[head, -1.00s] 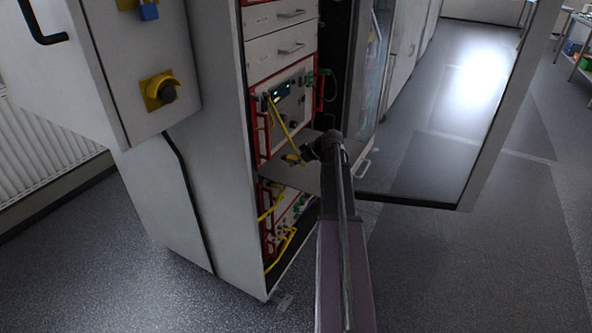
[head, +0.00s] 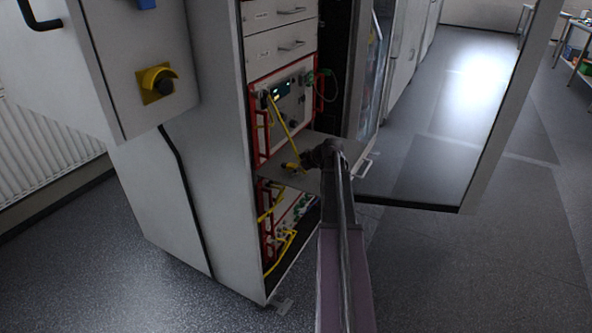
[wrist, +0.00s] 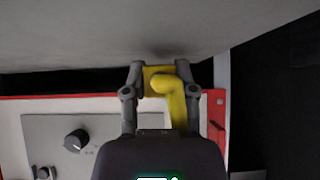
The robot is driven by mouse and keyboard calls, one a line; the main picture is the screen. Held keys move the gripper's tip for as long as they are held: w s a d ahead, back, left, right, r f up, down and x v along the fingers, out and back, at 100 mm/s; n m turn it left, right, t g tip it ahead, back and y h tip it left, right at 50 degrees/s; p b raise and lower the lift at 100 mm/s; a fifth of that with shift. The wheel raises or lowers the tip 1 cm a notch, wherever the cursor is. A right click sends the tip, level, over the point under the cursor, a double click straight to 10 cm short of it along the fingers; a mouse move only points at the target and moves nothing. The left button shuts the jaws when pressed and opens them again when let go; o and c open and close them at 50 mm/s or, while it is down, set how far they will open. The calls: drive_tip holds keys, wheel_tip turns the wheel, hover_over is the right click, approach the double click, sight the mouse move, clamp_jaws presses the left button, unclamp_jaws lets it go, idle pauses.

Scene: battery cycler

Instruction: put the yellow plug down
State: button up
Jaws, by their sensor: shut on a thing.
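The yellow plug (wrist: 157,80) is between the two fingers of my gripper (wrist: 159,72) in the wrist view. My gripper (head: 304,165) is shut on it. In the head view the yellow plug (head: 291,166) shows just left of my gripper, over the grey shelf (head: 276,179). A yellow cable (head: 284,123) runs from the plug up to the upper red-framed unit (head: 296,98). In the wrist view the grey shelf surface (wrist: 70,35) fills the top, close to the plug's end. I cannot tell whether the plug touches it.
Below the shelf is another red-framed unit (head: 289,214) with yellow cables. Drawers (head: 281,44) are above. An open glass door (head: 430,150) stands to the right. A cabinet panel with a yellow rotary switch (head: 158,82) is at the left. Part of the shelf looks bare.

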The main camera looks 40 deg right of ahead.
drive_tip(key=shift+f+b, duration=0.35)
drive_tip(key=shift+f, duration=0.1)
drive_tip(key=o, duration=0.9)
drive_tip(key=shift+c, duration=0.2)
drive_tip(key=shift+r, duration=0.15)
drive_tip(key=shift+r+p, duration=0.6)
drive_tip(key=shift+p, duration=0.15)
drive_tip(key=p+v, duration=0.8)
drive_tip(key=v, duration=0.3)
drive_tip(key=shift+s+r, duration=0.25)
drive_tip(key=shift+s, duration=0.05)
drive_tip(key=shift+d, duration=0.1)
